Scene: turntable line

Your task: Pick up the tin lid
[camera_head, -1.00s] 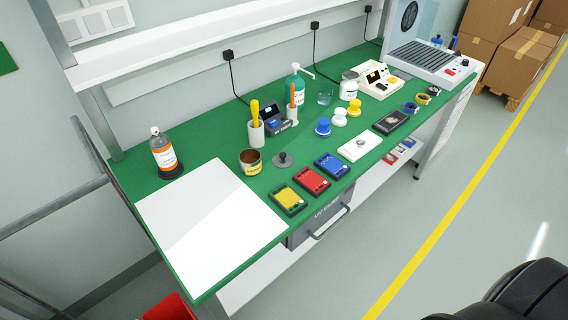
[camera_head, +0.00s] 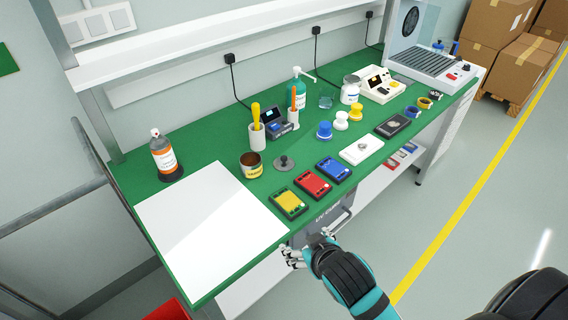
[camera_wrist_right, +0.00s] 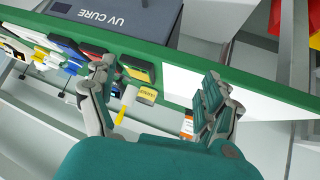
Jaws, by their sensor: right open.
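The tin lid (camera_head: 284,162), a dark grey disc with a small knob on top, lies flat on the green bench. It sits just right of an open tin (camera_head: 251,165) with brown contents and a yellow label. My right gripper (camera_head: 308,246) is in front of the bench's front edge, apart from the lid and nearer the camera. Its fingers are spread and empty; they also show in the right wrist view (camera_wrist_right: 157,88). I cannot make out the lid in that wrist view. My left gripper is not in view.
Yellow (camera_head: 288,203), red (camera_head: 313,184) and blue (camera_head: 333,170) cases lie between lid and front edge. A white sheet (camera_head: 208,230) covers the left end. A holder with a yellow-handled tool (camera_head: 256,115) stands behind. A UV CURE drawer unit (camera_wrist_right: 130,20) hangs under the bench.

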